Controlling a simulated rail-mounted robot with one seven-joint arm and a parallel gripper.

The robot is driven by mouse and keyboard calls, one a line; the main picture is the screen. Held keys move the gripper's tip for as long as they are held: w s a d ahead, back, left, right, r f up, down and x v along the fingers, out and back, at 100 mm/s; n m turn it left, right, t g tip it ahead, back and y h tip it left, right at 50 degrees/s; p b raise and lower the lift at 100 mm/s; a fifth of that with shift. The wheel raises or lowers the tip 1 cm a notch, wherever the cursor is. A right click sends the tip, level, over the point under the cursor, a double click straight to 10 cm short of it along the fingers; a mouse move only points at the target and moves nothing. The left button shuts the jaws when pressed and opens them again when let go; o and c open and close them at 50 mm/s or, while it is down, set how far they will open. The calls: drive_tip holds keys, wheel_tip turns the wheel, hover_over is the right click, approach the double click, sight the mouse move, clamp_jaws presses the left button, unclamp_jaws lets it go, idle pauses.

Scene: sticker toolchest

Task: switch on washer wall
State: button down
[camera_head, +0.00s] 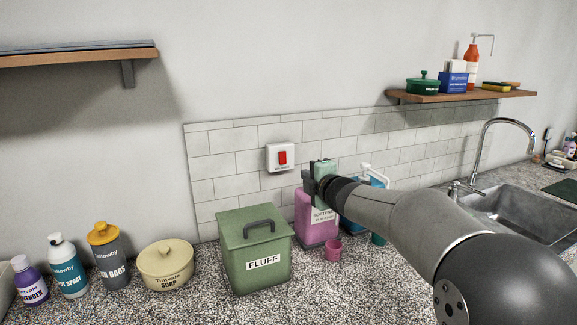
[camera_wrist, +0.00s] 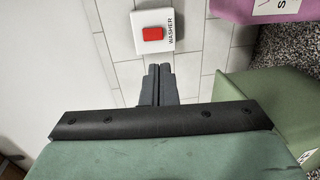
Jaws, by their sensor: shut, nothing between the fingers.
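The washer wall switch (camera_head: 280,157) is a white square plate with a red rocker, mounted on the tiled wall above the green box. In the wrist view the switch (camera_wrist: 154,32) lies just beyond my fingertips, with its label reading WASHER. My gripper (camera_head: 307,180) is to the right of and a little below the switch in the head view. In the wrist view my gripper (camera_wrist: 158,70) has its two fingers together, empty, and pointing toward the switch. A gap shows between the fingertips and the plate in the picture; contact is not visible.
The green FLUFF box (camera_head: 255,252) stands on the speckled counter below the switch. Several bottles and a cream SOAP pot (camera_head: 166,264) stand at left.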

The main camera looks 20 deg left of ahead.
sight(284, 163)
drive_tip(key=p+x, duration=0.6)
drive_tip(key=x, duration=0.7)
drive_tip(key=shift+w+a, duration=0.2)
drive_tip(key=shift+w+a+f, duration=0.1)
drive_tip(key=shift+w+a, duration=0.05)
drive_tip(key=shift+f, duration=0.1)
